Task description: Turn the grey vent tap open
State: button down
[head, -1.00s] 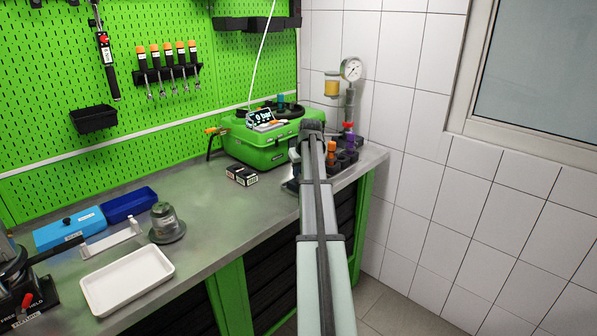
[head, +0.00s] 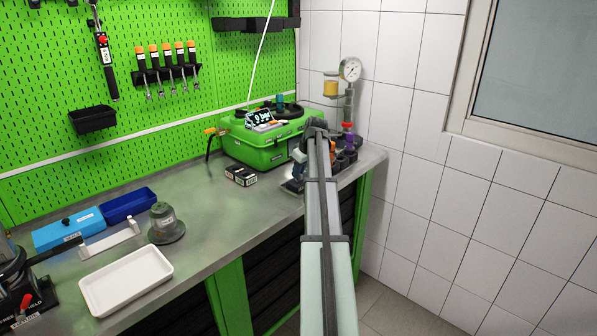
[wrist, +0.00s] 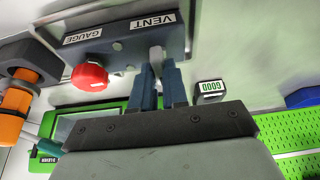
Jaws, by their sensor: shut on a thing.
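In the wrist view, the grey vent tap (wrist: 157,56) sits on the dark manifold block (wrist: 115,50) beside the white VENT label. My gripper (wrist: 158,68) has its two blue fingers on either side of the tap, shut on it. The tap's handle is largely hidden between the fingers, so its exact angle is hard to tell. A red knob (wrist: 90,76) sits on the same block by the GAUGE label. In the head view my arm reaches to the far right end of the bench and hides the fingers and the tap.
A pressure gauge (head: 350,69) stands behind my arm near the tiled wall. A green case (head: 262,145) with a display is to its left. The bench middle is clear.

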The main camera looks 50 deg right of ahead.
jog(key=c, duration=1.1)
grip_release()
jog(key=shift+c, duration=0.2)
jog(key=v, duration=1.3)
jog(key=shift+r, duration=0.35)
jog(key=shift+s, duration=0.1)
